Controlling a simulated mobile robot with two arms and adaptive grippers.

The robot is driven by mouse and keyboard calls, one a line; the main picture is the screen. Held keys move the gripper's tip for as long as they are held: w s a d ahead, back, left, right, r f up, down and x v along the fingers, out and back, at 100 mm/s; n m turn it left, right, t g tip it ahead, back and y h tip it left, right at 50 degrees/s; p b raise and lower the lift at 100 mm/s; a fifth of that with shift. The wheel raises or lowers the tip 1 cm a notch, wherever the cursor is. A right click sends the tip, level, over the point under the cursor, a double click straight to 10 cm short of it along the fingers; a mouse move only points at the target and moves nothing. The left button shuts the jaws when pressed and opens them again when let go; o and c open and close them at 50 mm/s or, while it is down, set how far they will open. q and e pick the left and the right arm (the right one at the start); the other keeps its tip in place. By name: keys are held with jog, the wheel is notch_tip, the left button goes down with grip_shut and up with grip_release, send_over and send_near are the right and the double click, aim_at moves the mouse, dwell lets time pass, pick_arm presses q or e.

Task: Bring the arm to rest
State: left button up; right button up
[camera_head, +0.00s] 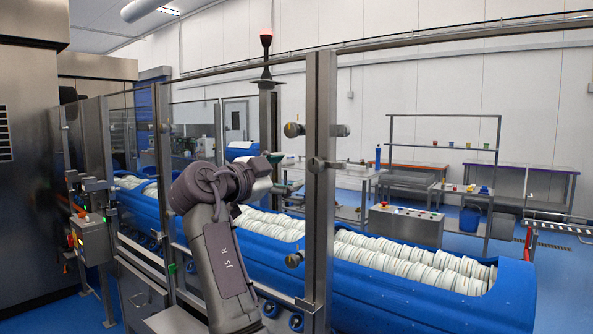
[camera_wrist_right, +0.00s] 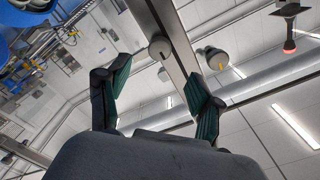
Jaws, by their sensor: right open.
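My right arm rises in the lower middle of the head view, bent at a dark grey joint, in front of the glass guard. That camera looks up past the fingers to a steel post and the ceiling. My left gripper is in neither view.
A steel post (camera_head: 320,180) with round knobs and glass panels stands close to my right arm. Behind it, a long blue tub carrier (camera_head: 400,300) holds rows of white tubs (camera_head: 410,262). A control box (camera_head: 93,240) stands left. Shelves and tables (camera_head: 415,178) are farther back.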

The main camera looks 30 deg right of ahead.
jog(key=shift+s+a, duration=0.1)
jog(key=shift+a, duration=0.2)
